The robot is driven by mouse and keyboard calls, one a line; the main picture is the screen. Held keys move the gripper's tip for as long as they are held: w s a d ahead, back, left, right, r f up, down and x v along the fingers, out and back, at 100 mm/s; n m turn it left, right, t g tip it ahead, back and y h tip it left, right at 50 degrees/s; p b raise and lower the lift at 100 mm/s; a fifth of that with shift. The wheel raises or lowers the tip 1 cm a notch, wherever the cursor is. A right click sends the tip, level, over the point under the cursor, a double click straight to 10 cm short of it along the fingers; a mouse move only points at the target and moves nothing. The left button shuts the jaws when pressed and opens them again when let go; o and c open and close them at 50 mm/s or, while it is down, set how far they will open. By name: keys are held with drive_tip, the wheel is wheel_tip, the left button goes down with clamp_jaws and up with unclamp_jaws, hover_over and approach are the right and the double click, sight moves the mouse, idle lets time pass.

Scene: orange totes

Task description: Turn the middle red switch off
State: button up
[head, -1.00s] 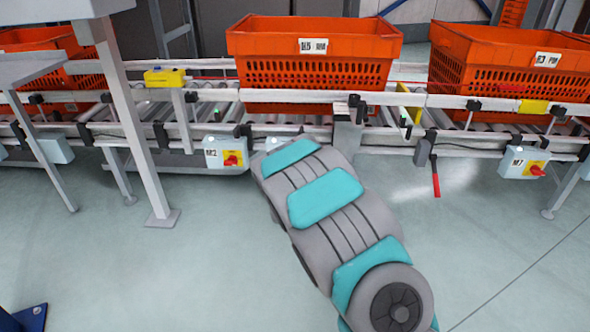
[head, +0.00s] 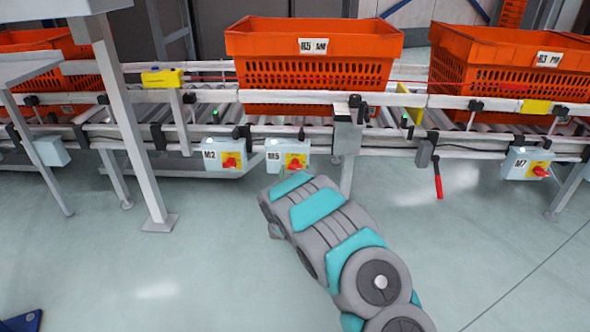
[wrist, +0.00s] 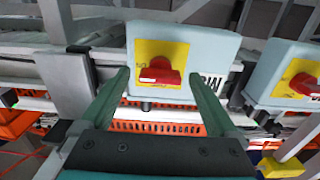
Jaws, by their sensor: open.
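The middle red switch (head: 296,163) sits on a yellow plate on the grey-blue box marked M5, under the front rail of the conveyor. It also shows in the wrist view (wrist: 159,72), where the picture looks upside down and the red knob lies roughly sideways. My gripper (wrist: 160,76) is open, with one finger on each side of the knob in the picture. I cannot tell how far the fingertips are from the box, and no contact shows. In the head view my arm hides the gripper.
A similar red switch (head: 231,161) on box M2 is close on the left; another (head: 541,171) on box M7 is far right. A grey block (head: 347,138) and a red-handled lever (head: 438,185) are right of M5. Orange totes (head: 312,44) stand on the conveyor above.

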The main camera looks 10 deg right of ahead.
drive_tip(key=shift+x, duration=1)
drive_tip(key=c, duration=1.4)
